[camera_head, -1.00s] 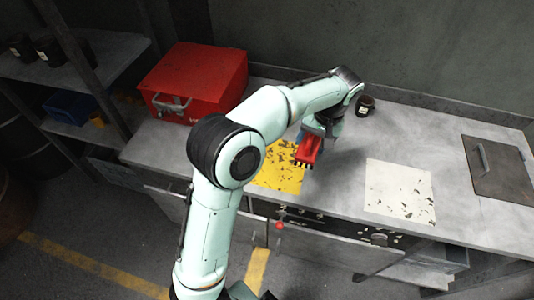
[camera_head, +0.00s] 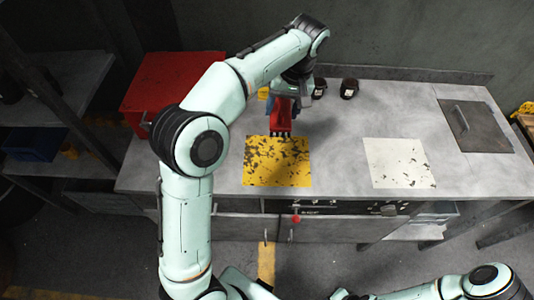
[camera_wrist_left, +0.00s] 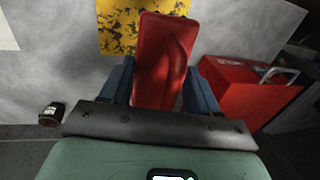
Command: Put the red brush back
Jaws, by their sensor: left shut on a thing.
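The red brush (camera_head: 281,119) is in my left gripper (camera_head: 284,104), its dark bristles pointing toward the front of the workbench. It appears just behind the yellow speckled square (camera_head: 262,176) in the head view. Whether the bristles touch the bench is hard to tell. In the left wrist view, the red brush (camera_wrist_left: 150,45) sits between the two blue fingers of my left gripper (camera_wrist_left: 160,85), which are shut on it. The yellow square (camera_wrist_left: 118,28) shows partly behind the brush. A part of my right arm shows at lower right of the head view; its gripper is not visible.
A red toolbox (camera_head: 165,78) stands at the left end of the grey bench, partly behind my left arm. Two dark jars (camera_head: 349,88) stand at the back. A white speckled square (camera_head: 395,165) and a metal plate (camera_head: 473,127) lie to the right. Bare bench lies between the squares.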

